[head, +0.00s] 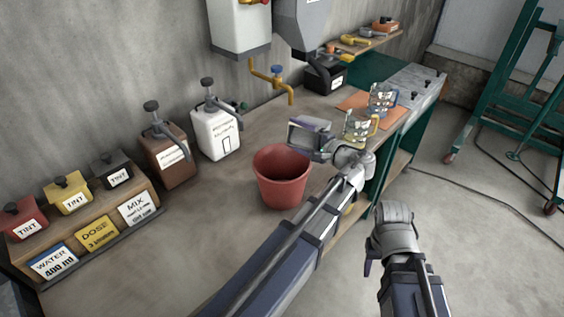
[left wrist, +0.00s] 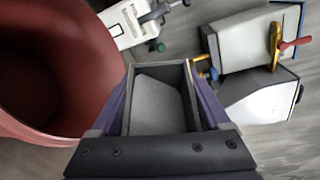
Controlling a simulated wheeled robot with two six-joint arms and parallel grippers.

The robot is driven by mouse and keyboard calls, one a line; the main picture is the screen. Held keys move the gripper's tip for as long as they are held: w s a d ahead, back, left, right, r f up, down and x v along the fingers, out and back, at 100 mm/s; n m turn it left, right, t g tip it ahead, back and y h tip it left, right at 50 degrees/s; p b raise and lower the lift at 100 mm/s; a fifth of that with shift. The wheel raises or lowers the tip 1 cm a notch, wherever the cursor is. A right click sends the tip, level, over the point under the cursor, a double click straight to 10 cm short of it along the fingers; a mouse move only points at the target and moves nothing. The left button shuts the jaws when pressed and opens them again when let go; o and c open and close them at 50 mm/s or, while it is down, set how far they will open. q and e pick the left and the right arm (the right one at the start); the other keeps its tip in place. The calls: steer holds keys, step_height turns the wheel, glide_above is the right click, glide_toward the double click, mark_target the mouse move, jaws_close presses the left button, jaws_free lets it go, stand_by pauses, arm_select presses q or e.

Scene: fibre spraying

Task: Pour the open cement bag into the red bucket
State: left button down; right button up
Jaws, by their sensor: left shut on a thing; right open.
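The red bucket (head: 282,182) stands on the bench in the head view; its rim and inside fill the left of the left wrist view (left wrist: 50,60). My left gripper (head: 311,140) is shut on an open, box-shaped grey container (left wrist: 160,68) with grey powder inside, which looks like the cement bag. In the head view the bag (head: 306,130) is held up just beyond and right of the bucket's rim, apart from it. My right gripper (head: 371,258) is open, off the bench's front edge; its fingers are mostly hidden.
A brown pump jug (head: 168,160) and white pump jug (head: 216,135) stand along the wall. Tint pots in a rack (head: 85,235) are at left. A yellow tap (head: 272,80) hangs behind.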

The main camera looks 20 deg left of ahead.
arm_select(q)
steer(key=shift+s+f+n+y+b, duration=0.15)
steer(key=shift+s+f+n+b, duration=0.2)
steer(key=shift+s+b, duration=0.15)
steer(key=shift+s+f+n+y+b, duration=0.2)
steer(key=shift+s+n+b, duration=0.2)
steer(key=shift+b, duration=0.15)
steer(key=shift+s+r+n+y+b, duration=0.2)
steer(key=shift+n+y+b, duration=0.2)
steer(key=shift+n, duration=0.25)
stand_by(0.6)
steer(key=shift+s+r+n+t+y, duration=0.25)
steer(key=shift+r+n+t, duration=0.05)
steer(key=shift+r+n, duration=0.6)
stand_by(0.6)
steer(key=shift+s+n+y+b, duration=0.3)
steer(key=shift+n+b, duration=0.25)
steer(key=shift+n, duration=0.4)
steer(key=shift+s+n+y+b, duration=0.25)
steer(key=shift+n+y+b, duration=0.25)
steer(key=shift+n, duration=0.4)
steer(key=shift+s+n+y+b, duration=0.3)
steer(key=shift+n+b, duration=0.3)
steer(key=shift+n, duration=0.35)
stand_by(1.4)
